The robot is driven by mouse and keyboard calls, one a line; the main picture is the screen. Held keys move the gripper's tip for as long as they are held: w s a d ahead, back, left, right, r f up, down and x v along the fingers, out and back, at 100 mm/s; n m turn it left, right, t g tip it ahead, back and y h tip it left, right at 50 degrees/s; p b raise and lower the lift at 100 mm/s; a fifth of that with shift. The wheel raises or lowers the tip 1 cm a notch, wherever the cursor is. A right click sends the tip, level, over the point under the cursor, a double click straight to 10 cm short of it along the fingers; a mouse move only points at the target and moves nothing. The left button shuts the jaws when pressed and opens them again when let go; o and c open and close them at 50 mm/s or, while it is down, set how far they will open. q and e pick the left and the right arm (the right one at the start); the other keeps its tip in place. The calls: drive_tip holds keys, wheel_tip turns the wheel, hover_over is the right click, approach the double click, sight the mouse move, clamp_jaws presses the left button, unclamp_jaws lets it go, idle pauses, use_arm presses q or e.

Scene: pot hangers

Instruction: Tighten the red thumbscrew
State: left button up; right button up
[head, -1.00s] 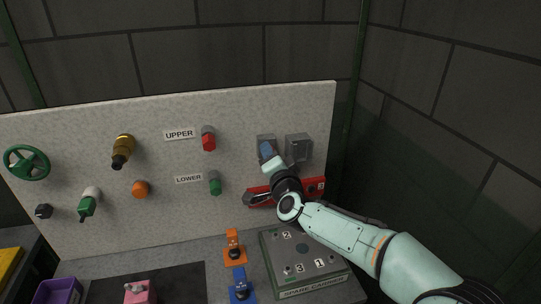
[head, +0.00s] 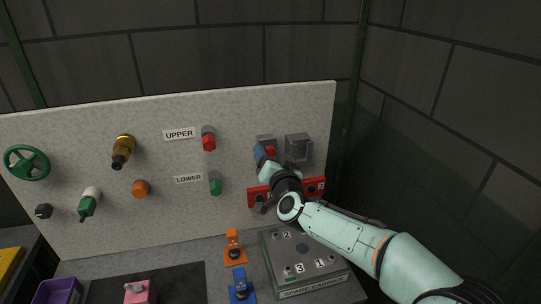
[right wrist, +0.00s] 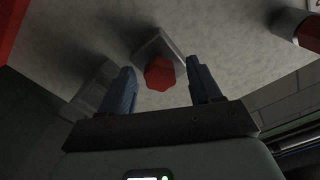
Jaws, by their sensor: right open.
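The red thumbscrew (right wrist: 159,73) is a faceted red knob on a square grey mount (right wrist: 153,48) fixed to the pale panel. In the head view a bit of the thumbscrew (head: 270,151) shows beside my fingers. My right gripper (right wrist: 160,84) is open, with one blue finger on each side of the knob and visible gaps between. In the head view the right gripper (head: 260,153) is at the panel's right part, partly covering the mount. Whether the fingertips are level with the knob in depth is hard to tell. My left gripper is out of view.
A second grey box (head: 298,148) sits right of the mount. A red bar (head: 314,187) lies below, partly behind my wrist. A red-ended cylinder (head: 208,139) by the UPPER label and a green one (head: 215,184) stick out to the left. A spare carrier box (head: 308,275) stands below.

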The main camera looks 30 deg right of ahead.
clamp_jaws()
drive_tip(key=m, duration=0.2)
drive_tip(key=shift+m, duration=0.4)
unclamp_jaws()
clamp_jaws()
unclamp_jaws()
